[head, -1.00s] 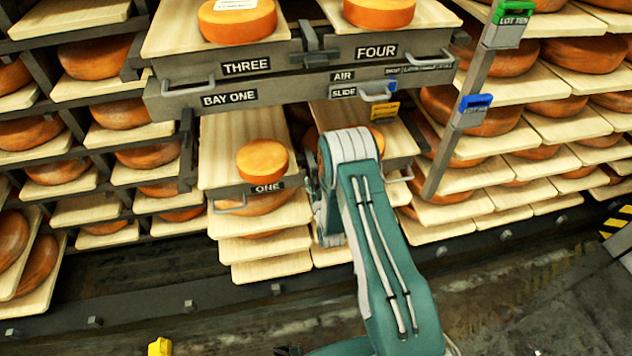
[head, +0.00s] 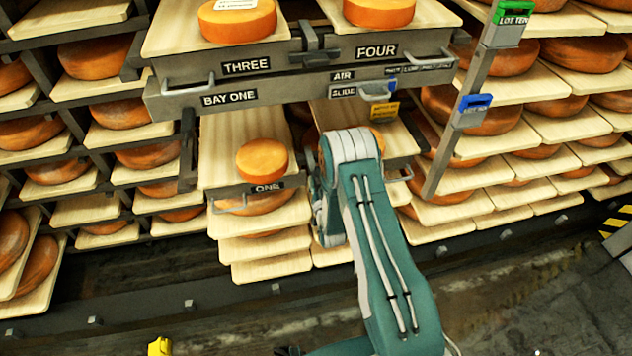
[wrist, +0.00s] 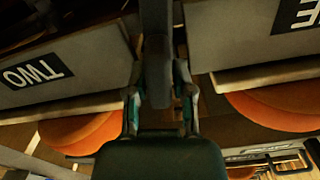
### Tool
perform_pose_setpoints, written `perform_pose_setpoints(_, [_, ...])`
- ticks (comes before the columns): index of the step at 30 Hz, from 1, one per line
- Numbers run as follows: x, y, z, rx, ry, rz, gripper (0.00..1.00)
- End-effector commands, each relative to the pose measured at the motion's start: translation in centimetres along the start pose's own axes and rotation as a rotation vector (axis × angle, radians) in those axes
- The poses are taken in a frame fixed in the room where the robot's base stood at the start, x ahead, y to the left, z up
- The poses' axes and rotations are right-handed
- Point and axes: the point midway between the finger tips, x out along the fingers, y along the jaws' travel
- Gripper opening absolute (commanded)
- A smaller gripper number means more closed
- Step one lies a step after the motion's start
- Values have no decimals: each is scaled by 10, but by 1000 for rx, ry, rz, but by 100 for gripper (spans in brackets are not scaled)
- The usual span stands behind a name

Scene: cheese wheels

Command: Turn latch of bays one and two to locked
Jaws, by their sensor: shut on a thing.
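The bay one drawer front, labelled ONE (head: 267,187), shows in the head view at centre left. My arm hides most of the front beside it. In the wrist view, the picture is upside down: the TWO label (wrist: 31,75) is at left and part of another label (wrist: 297,14) is at right. A dark grey latch bar (wrist: 156,55) runs up the gap between the two fronts. My gripper (wrist: 158,105) is shut on this bar, one finger on each side. In the head view my gripper is hidden behind my arm.
A post (head: 455,125) stands at right.

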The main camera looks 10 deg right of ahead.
Motion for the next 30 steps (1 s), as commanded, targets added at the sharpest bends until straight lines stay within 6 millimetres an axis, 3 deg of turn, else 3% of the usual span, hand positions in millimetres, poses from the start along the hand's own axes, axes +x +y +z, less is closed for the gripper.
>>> perform_pose_setpoints(30, [1, 12, 6, 957, 0, 2, 0])
